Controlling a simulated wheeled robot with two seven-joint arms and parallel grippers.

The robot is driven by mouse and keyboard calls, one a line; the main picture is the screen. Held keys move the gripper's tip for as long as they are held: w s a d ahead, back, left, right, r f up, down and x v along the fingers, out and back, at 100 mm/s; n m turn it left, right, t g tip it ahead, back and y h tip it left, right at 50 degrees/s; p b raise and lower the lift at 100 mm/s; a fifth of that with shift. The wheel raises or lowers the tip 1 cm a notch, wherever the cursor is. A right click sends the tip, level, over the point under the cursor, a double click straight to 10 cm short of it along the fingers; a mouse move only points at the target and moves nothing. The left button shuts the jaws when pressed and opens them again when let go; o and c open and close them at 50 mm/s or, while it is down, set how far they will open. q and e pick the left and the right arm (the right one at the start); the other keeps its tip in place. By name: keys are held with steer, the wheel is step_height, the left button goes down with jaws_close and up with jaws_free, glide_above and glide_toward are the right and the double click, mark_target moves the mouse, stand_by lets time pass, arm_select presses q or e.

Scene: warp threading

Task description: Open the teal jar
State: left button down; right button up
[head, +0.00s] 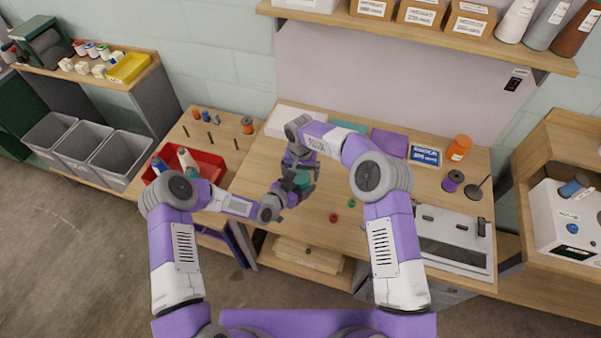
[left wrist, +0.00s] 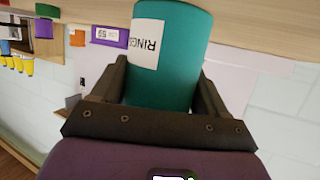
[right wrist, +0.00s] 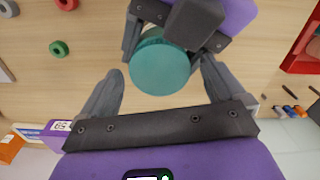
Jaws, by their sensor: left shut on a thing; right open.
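The teal jar (left wrist: 172,60) has a white label reading "RINGS" and sits between the fingers of my left gripper (left wrist: 160,95), which is shut on its body. In the head view the jar (head: 302,179) is mostly hidden between my two grippers above the table. In the right wrist view its round teal top (right wrist: 159,67) faces the camera. My left gripper (head: 287,194) comes in from the left in the head view.
A green ring (head: 351,203) and a red ring (head: 333,218) lie on the wooden table (head: 310,235). A red bin (head: 208,164) stands at the left. An orange jar (head: 459,148), a purple spool (head: 453,181) and a white machine (head: 455,240) are at the right.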

step_height(320, 180, up, 4)
steer(key=shift+f, duration=0.1)
steer(key=shift+r, duration=0.35)
steer(key=shift+c, duration=0.4)
steer(key=m, duration=0.1)
steer(key=r+m, duration=0.1)
steer(key=m, duration=0.1)
steer(key=shift+s+r, duration=0.1)
steer(key=shift+s, duration=0.05)
step_height(320, 180, up, 2)
steer(key=m, duration=0.3)
steer(key=shift+m, duration=0.3)
steer(key=shift+f, duration=3.9)
steer(key=shift+c, duration=0.4)
